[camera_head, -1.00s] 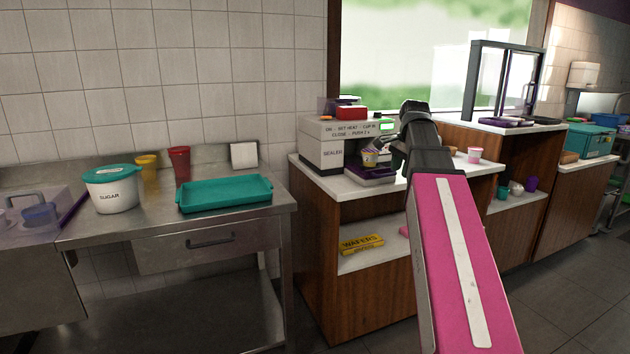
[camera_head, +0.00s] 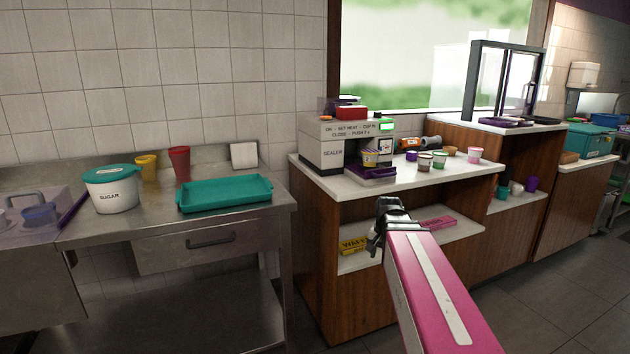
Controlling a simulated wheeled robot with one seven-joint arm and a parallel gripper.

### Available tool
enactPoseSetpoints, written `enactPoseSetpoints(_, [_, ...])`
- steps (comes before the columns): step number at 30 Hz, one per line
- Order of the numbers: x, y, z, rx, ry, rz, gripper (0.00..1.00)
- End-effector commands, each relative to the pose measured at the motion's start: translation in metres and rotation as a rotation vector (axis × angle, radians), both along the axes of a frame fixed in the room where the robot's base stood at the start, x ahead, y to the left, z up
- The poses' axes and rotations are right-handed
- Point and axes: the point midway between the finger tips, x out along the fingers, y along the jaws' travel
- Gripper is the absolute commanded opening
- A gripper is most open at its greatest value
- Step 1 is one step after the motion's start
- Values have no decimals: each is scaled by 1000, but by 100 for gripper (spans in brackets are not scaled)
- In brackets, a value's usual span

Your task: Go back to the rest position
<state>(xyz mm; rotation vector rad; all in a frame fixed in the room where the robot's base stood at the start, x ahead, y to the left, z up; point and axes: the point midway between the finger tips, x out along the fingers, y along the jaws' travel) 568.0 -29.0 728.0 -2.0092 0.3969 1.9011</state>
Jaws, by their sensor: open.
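My gripper (camera_head: 380,238) is at the end of my pink arm, in front of the wooden counter and below the level of its white top. It is small and dark in this view, and I see nothing held in it. It overlaps the open shelf in the picture and hides part of the yellow wafers box (camera_head: 352,245). The sealer (camera_head: 325,150) stands on the counter with a small cup (camera_head: 369,158) at its front, above a purple base. My gripper is apart from the sealer and the cup.
Several small cups, including a pink one (camera_head: 474,154), and an orange-and-dark item (camera_head: 410,143) stand on the counter top (camera_head: 420,175). A pink box (camera_head: 437,223) lies on the shelf. A steel table at left carries a teal tray (camera_head: 225,193) and a sugar tub (camera_head: 111,190). Floor is clear at right.

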Motion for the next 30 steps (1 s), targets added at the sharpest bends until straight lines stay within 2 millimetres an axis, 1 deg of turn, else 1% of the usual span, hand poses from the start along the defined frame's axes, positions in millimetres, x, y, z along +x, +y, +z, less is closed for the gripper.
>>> enactPoseSetpoints(1, [-10,4,-17,-5,8,37,40])
enactPoseSetpoints(9, [-50,18,-94,-29,31,247,40])
enactPoseSetpoints(12, [-65,23,-117,-37,38,320,40])
enactPoseSetpoints(15, [-78,26,-136,-42,45,378,40])
enactPoseSetpoints(18, [-86,28,-148,-46,47,419,40])
enactPoseSetpoints(21, [-90,29,-154,-48,48,441,40])
enactPoseSetpoints(30, [-90,29,-155,-49,48,448,40])
